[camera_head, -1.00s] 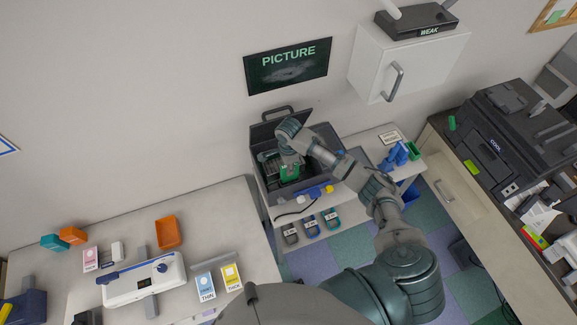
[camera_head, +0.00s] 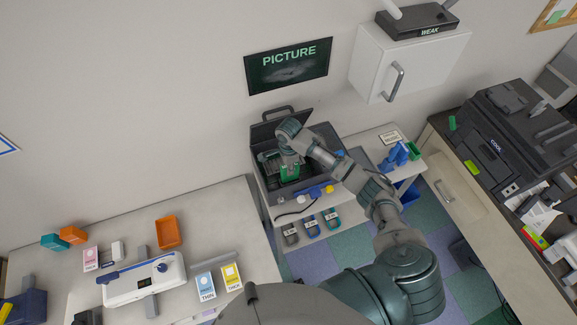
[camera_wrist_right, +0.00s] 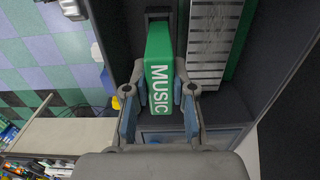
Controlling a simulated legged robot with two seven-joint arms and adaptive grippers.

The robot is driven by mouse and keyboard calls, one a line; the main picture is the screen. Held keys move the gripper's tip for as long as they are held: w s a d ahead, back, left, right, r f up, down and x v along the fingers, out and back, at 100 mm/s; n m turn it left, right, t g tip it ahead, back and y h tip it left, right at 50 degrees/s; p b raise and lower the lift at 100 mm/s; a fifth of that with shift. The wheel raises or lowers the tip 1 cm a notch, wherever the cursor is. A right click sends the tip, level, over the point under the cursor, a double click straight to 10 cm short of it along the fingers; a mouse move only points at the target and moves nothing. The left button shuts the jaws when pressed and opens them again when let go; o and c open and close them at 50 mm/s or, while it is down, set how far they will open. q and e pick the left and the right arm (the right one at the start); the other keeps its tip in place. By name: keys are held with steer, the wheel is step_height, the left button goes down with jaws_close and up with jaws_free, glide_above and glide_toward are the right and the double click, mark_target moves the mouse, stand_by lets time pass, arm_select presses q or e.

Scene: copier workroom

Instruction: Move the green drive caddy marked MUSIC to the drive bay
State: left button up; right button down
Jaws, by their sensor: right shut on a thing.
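The green drive caddy (camera_wrist_right: 158,62), marked MUSIC, sits between the two fingers of my right gripper (camera_wrist_right: 160,98) in the right wrist view. The fingers touch its sides. In the head view my right gripper (camera_head: 289,162) reaches down into an open dark case (camera_head: 258,168), and the green caddy (camera_head: 290,173) shows just below it. The far end of the caddy is near a dark part inside the case. I cannot tell whether the caddy touches the case floor. No thing is clearly labelled as the drive bay. My left gripper is out of view.
Inside the case, a silver ribbed block (camera_wrist_right: 208,45) and another green strip (camera_wrist_right: 242,40) lie right of the caddy. Blue holders (camera_head: 397,155) and a green piece (camera_head: 414,150) stand on the shelf to the right.

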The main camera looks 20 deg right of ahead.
steer(key=shift+f+b, duration=0.5)
steer(key=shift+f, duration=2.15)
steer(key=c, duration=0.9)
jaws_free()
steer(key=shift+r, duration=0.1)
steer(key=shift+r, duration=0.25)
step_height(320, 180, up, 11)
steer(key=shift+r, duration=0.15)
